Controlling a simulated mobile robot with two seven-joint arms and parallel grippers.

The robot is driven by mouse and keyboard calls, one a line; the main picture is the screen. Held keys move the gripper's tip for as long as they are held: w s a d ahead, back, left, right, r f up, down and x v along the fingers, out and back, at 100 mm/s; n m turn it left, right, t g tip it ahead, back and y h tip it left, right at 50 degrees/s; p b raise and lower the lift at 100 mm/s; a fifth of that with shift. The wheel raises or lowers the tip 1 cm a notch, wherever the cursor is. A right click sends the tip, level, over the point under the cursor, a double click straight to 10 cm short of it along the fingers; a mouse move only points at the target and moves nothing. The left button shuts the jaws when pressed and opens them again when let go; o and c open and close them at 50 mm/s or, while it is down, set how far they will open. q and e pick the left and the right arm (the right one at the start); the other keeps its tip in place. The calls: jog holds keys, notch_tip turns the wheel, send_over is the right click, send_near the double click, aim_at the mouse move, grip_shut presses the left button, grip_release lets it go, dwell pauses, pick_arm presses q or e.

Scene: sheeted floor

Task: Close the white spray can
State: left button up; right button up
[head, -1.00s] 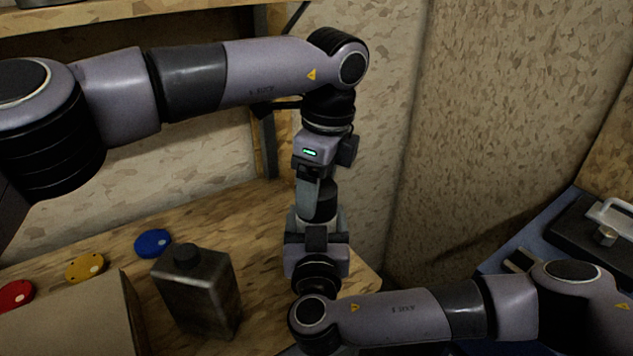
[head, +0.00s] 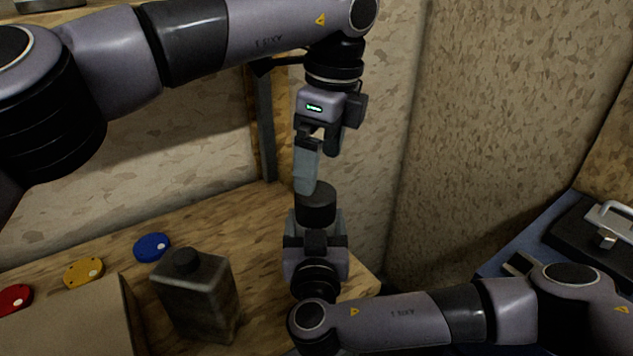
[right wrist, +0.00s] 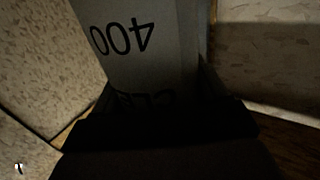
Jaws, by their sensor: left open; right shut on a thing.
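The white spray can (right wrist: 150,50) is in my right gripper (head: 316,242), upright in the head view. Most of its body is hidden there by the gripper. In the right wrist view its pale side shows the print "400" upside down. A black cap (head: 316,206) sits on top of the can; I cannot tell whether it is fully seated. My left gripper (head: 318,168) is open and empty, pointing down just above the cap. One of its fingertips is close to the cap's upper left edge.
A dark metal canister (head: 197,300) stands on the wooden bench (head: 225,222) at left. Red (head: 14,299), yellow (head: 84,271) and blue (head: 152,247) discs lie near a cardboard box (head: 75,325). A blue surface with a black case (head: 585,232) is at right.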

pick_arm(q)
jog(key=shift+s+d+r, duration=0.1)
jog(key=shift+d+r, duration=0.05)
jog(key=shift+r, duration=1.2)
jog(key=shift+s+d+r, duration=0.1)
jog(key=shift+r, duration=1.25)
pick_arm(e)
jog(key=o, duration=1.5)
pick_arm(q)
jog(key=shift+f+b, duration=0.65)
jog(key=shift+f, duration=0.05)
pick_arm(e)
jog(key=shift+s, duration=3.6)
